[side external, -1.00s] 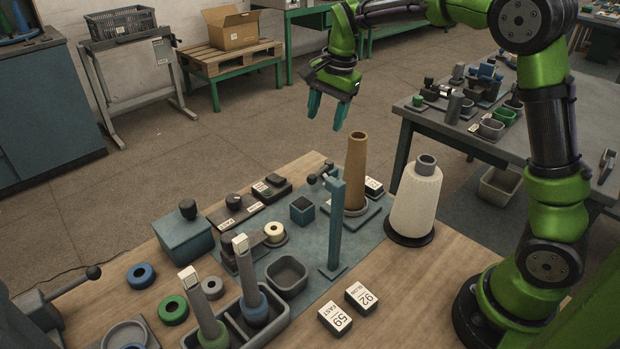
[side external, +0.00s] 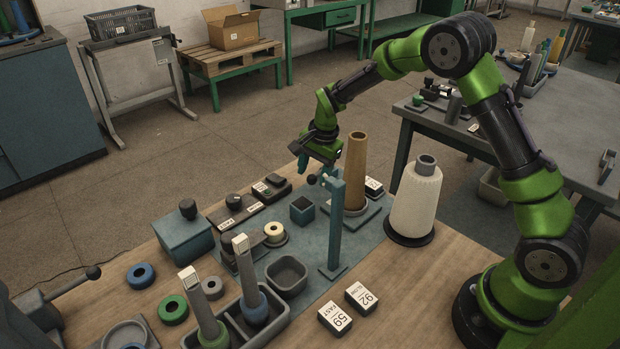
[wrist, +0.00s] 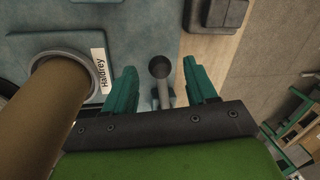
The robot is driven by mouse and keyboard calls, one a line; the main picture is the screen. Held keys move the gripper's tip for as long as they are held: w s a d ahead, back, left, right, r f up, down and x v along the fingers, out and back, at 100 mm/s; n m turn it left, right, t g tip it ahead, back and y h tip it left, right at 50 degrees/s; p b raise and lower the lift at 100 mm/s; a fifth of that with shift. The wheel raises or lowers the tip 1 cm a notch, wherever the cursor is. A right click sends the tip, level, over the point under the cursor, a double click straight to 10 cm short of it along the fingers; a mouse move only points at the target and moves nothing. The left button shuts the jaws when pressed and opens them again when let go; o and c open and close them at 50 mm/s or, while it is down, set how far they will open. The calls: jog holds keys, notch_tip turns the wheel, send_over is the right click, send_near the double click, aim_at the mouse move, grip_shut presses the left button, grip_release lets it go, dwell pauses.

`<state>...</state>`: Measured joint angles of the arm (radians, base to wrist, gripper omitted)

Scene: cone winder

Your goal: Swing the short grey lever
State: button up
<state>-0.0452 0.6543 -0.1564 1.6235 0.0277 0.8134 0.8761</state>
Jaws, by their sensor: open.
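The short grey lever (wrist: 163,85) shows in the wrist view, with a dark round knob at its top. It stands between the two teal fingers of my gripper (wrist: 158,70), with gaps on both sides. In the side external view the lever's knob (side external: 312,179) sits just below my gripper (side external: 314,166), behind the blue post. The gripper is open and points down. Contact between fingers and lever cannot be seen.
A tall brown cone (side external: 356,160) stands close beside my gripper, with a label plate (wrist: 100,72) near its base. A blue post (side external: 336,225) rises in front. A white yarn cone (side external: 415,205) stands to the right. Bare floor lies behind the table.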

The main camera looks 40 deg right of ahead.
jog(key=shift+w+f, duration=0.15)
jog(key=shift+f, duration=0.5)
grip_shut()
